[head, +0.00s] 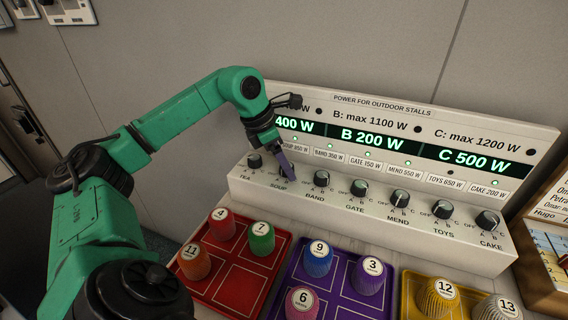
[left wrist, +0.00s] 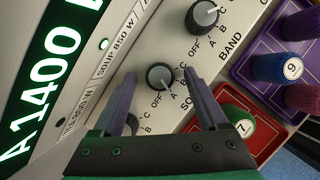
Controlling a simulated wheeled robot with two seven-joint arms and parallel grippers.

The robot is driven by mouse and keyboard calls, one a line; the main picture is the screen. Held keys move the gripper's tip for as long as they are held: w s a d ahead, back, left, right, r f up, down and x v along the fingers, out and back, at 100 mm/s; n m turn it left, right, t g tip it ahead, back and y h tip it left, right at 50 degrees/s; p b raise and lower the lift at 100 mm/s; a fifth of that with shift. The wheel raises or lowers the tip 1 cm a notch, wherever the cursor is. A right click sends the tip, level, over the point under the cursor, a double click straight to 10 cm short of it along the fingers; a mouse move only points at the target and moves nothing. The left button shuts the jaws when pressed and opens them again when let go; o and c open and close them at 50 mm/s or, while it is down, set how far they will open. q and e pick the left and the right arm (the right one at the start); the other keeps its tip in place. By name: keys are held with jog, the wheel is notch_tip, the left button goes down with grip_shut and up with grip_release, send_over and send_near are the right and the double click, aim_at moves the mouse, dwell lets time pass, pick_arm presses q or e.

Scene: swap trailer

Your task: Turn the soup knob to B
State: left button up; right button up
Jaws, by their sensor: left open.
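The soup knob (left wrist: 160,75) is a round black knob with a pale pointer, on the white power panel (head: 355,205). Its OFF, A, B and C marks show partly in the left wrist view. The pale pointer seems to face near the A mark, but it is too small to be sure. My left gripper (head: 282,158) is open over the soup position, and its purple fingers stand on either side of the knob in the left wrist view (left wrist: 160,82). In the head view the gripper hides most of this knob. My right gripper is not in view.
The tea knob (head: 254,161) and band knob (head: 321,178) flank the soup knob closely. More knobs continue to the right. Green displays read B 200 W and C 500 W. Red (head: 237,285), purple (head: 345,302) and yellow trays with numbered pegs lie in front of the panel.

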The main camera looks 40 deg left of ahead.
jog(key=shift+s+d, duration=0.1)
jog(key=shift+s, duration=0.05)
pick_arm(q)
jog(key=shift+w, duration=0.1)
grip_shut()
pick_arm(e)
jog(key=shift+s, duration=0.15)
pick_arm(q)
jog(key=shift+n, duration=0.3)
jog(key=shift+d+n+y, duration=0.1)
jog(key=shift+n+y, duration=0.2)
jog(key=shift+n, duration=0.1)
jog(key=shift+r+n+y+p, duration=0.1)
jog(key=shift+n+y+p, duration=0.4)
jog(key=shift+n, duration=0.6)
jog(key=n+y+p, duration=0.1)
jog(key=n, duration=0.1)
jog(key=shift+d+n+t+p, duration=0.1)
jog(key=shift+n+t+p, duration=0.2)
jog(key=shift+n+p, duration=0.1)
jog(key=shift+n, duration=0.6)
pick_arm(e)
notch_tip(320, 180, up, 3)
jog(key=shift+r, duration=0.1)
pick_arm(q)
jog(key=shift+p, duration=0.3)
